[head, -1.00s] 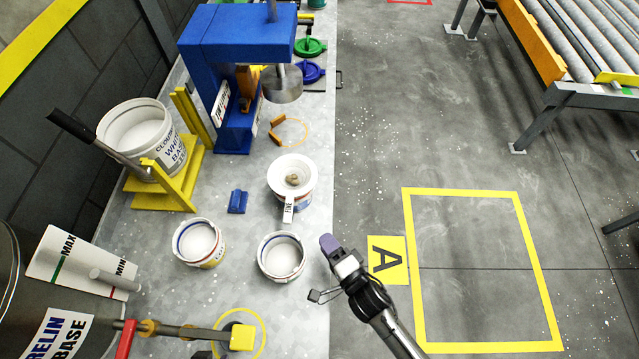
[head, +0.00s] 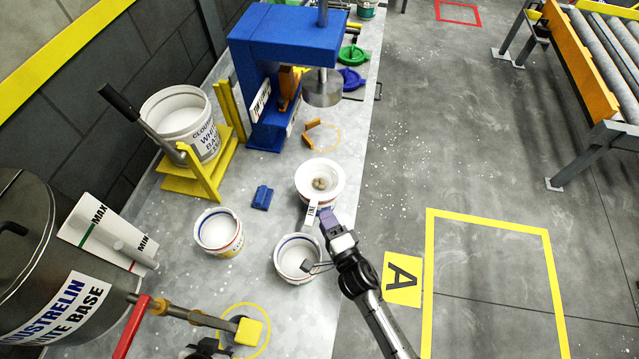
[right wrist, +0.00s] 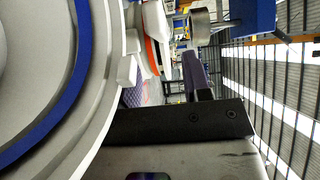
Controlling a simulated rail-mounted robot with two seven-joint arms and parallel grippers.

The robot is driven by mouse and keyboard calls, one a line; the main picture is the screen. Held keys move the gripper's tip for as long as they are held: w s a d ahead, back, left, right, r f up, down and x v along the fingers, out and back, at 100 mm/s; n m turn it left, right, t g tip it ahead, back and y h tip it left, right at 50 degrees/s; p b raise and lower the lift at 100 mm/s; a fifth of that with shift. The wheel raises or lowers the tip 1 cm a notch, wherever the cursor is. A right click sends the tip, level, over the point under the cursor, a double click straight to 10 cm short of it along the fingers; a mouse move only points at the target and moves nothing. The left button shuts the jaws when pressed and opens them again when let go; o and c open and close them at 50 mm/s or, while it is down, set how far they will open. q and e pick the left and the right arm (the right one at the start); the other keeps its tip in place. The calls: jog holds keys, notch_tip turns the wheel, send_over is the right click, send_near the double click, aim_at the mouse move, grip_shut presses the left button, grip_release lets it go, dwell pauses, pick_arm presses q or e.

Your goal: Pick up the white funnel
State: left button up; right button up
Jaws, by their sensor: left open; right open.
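The white funnel (head: 334,171) sits on top of a pail on the bench in the head view, with a small brownish lump inside it. Its handle, tagged FINE (head: 311,214), points toward the front. My right gripper (head: 328,216) is open, just right of the handle; I cannot tell whether it touches. In the right wrist view its purple-padded fingers (right wrist: 166,86) stand apart, and a white, orange-striped pail (right wrist: 153,50) shows beyond them. My left gripper (head: 208,349) is a dark shape at the bottom edge of the head view, partly cut off and apart from the funnel.
An open pail (head: 275,262) stands close beside my right gripper, another (head: 198,238) to its left. A blue block (head: 262,197) lies between pails and the blue press (head: 262,50).

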aim_at(317, 195)
jog(key=shift+r+x, duration=0.2)
jog(key=shift+x, duration=1.85)
jog(key=shift+a, duration=0.1)
jog(key=shift+c, duration=0.3)
grip_shut()
